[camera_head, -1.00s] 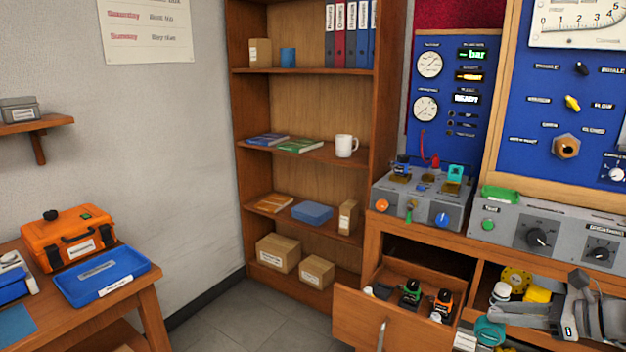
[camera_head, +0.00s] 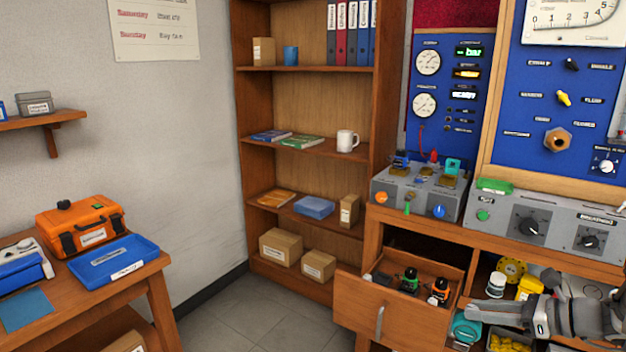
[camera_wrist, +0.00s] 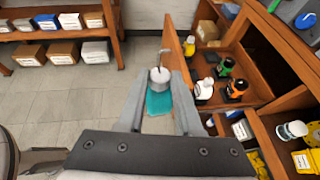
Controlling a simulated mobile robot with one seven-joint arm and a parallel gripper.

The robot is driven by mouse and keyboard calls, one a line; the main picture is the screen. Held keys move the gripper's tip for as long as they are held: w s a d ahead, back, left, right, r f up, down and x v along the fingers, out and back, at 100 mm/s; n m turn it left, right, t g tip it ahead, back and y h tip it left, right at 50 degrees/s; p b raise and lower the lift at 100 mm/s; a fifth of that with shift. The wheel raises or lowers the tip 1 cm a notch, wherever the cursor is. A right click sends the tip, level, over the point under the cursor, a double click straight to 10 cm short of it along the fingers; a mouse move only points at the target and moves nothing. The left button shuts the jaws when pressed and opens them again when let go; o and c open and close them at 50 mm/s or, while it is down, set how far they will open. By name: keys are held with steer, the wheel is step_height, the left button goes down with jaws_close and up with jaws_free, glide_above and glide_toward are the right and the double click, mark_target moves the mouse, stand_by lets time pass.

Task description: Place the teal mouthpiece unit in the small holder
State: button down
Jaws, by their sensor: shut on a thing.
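The teal mouthpiece unit (camera_wrist: 159,102) is between the two fingers of my gripper (camera_wrist: 160,88) in the wrist view. It has a grey-white round top and a teal lower part, and hangs over the floor in front of the open drawer. In the head view the teal unit (camera_head: 466,329) shows at the tip of my gripper (camera_head: 476,313), right of the drawer front. Another teal piece (camera_head: 453,166) sits on the grey slotted box (camera_head: 415,192) on the bench. I cannot tell which thing is the small holder.
The open drawer (camera_head: 372,317) holds black items with green and orange bands and a white one. A shelf to its right holds a white jar (camera_head: 496,285) and yellow items. A blue tray (camera_head: 112,262) and orange case (camera_head: 80,226) are on the left table. Floor between is clear.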

steer(key=w+a+f+n+g+y+b, duration=0.1)
steer(key=a+f, duration=0.3)
steer(key=a, duration=0.6)
steer(key=w+a+f+n+b, duration=0.1)
steer(key=a+f+b, duration=0.15)
steer(key=a, duration=0.75)
step_height(320, 180, up, 10)
steer(key=p, duration=1.8)
steer(key=shift+s+m, duration=0.3)
